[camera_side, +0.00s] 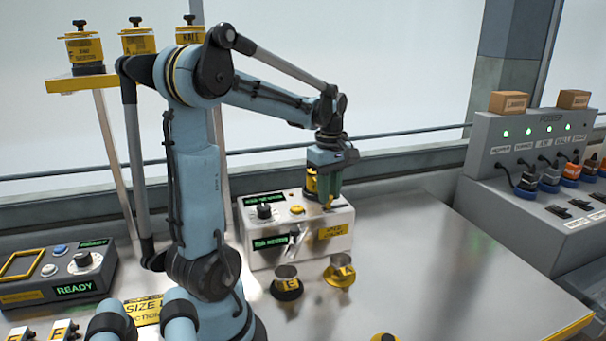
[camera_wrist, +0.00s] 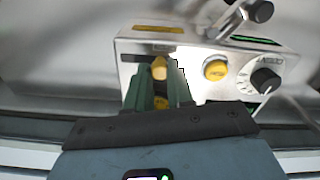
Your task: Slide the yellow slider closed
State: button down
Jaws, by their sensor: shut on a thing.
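The silver seeder box (camera_side: 262,254) stands on the metal table near the back wall. In the wrist view its top (camera_wrist: 126,44) carries a dark slot with the yellow slider (camera_wrist: 158,68) at its near end. My gripper (camera_side: 328,198) points down over the right end of the box. In the wrist view the green fingers of my gripper (camera_wrist: 160,80) are shut on the yellow slider, one on each side. The fingers hide the lower part of the slider and some of the slot.
A yellow button (camera_wrist: 215,70) and a black dial (camera_wrist: 265,81) sit beside the slider on the box. Two small cups, one black-based (camera_side: 287,283) and one yellow-based (camera_side: 339,272), stand before the box. A grey power console (camera_side: 490,150) is at right. The table's right part is clear.

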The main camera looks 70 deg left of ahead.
aim_at(344, 205)
jog(key=shift+w, duration=2.05)
jog(key=c, duration=1)
grip_release()
notch_tip(344, 205, up, 12)
jog(key=shift+r, duration=0.1)
jog(key=shift+d, duration=0.1)
jog(key=s+d+f+m+t, duration=0.1)
jog(key=d+f+m+t, duration=0.1)
jog(key=d+f+m, duration=0.2)
jog(key=s+d+f+m+t, duration=0.1)
jog(key=d+f+m, duration=0.3)
jog(key=d+m, duration=0.6)
jog(key=s+d+f+m+t, duration=0.1)
jog(key=d+f+m+t, duration=0.3)
jog(key=d+m, duration=0.3)
jog(key=shift+s+d+f, duration=0.1)
jog(key=shift+d+f, duration=0.1)
jog(key=shift+d, duration=0.55)
